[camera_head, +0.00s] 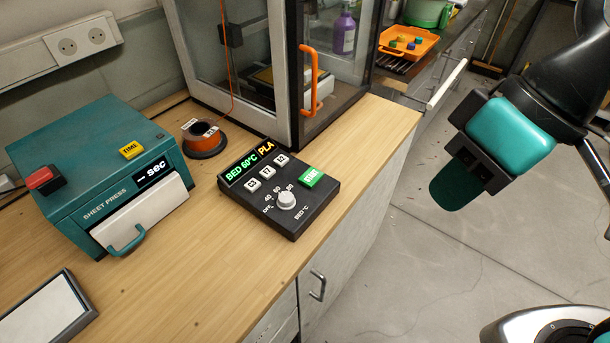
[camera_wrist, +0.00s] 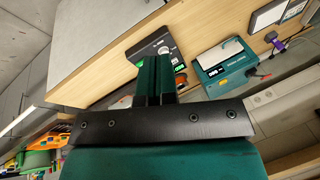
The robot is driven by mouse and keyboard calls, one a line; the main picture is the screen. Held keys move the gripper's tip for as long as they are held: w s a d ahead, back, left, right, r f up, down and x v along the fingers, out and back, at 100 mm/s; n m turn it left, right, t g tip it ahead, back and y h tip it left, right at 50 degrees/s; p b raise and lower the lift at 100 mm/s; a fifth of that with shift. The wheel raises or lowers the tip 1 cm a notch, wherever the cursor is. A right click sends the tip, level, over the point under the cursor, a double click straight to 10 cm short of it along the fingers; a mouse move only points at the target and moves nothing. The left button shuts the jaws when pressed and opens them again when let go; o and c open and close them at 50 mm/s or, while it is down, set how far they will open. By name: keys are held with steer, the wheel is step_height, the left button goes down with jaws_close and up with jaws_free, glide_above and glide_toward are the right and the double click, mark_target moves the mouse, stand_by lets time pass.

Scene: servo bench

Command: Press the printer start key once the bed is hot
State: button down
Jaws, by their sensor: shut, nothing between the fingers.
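The printer control box (camera_head: 253,222), a black panel, lies on the wooden bench. Its display (camera_head: 249,163) reads "BED 60°C" in green and "PLA" in orange. The green START key (camera_head: 311,177) is at its right corner. My gripper (camera_head: 452,194) is shut and empty, above the floor to the right of the bench, apart from the box. In the wrist view the shut fingers (camera_wrist: 154,78) partly cover the control box (camera_wrist: 143,50).
The printer enclosure (camera_head: 285,70) with an orange door handle (camera_head: 311,80) stands behind the box. A filament spool (camera_head: 204,139) and the teal sheet press (camera_head: 95,165) are to the left. An orange tray (camera_head: 408,42) sits at the back. Floor between bench and gripper is clear.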

steer(key=w+a+r+m+y+p, duration=0.1)
steer(key=w+a+m+p, duration=0.2)
steer(key=w+m, duration=0.15)
steer(key=m+t+y+p, duration=0.35)
steer(key=m+p, duration=0.55)
steer(key=m, duration=0.8)
glide_above(311, 178)
step_height(311, 178, down, 11)
steer(key=shift+r+t+h, duration=0.1)
steer(key=shift+t+h, duration=0.15)
steer(key=shift+t, duration=0.1)
steer(key=shift+f, duration=0.2)
step_height(311, 178, down, 8)
steer(key=b, duration=0.7)
steer(key=shift+f, duration=0.25)
steer(key=shift+f+b, duration=0.4)
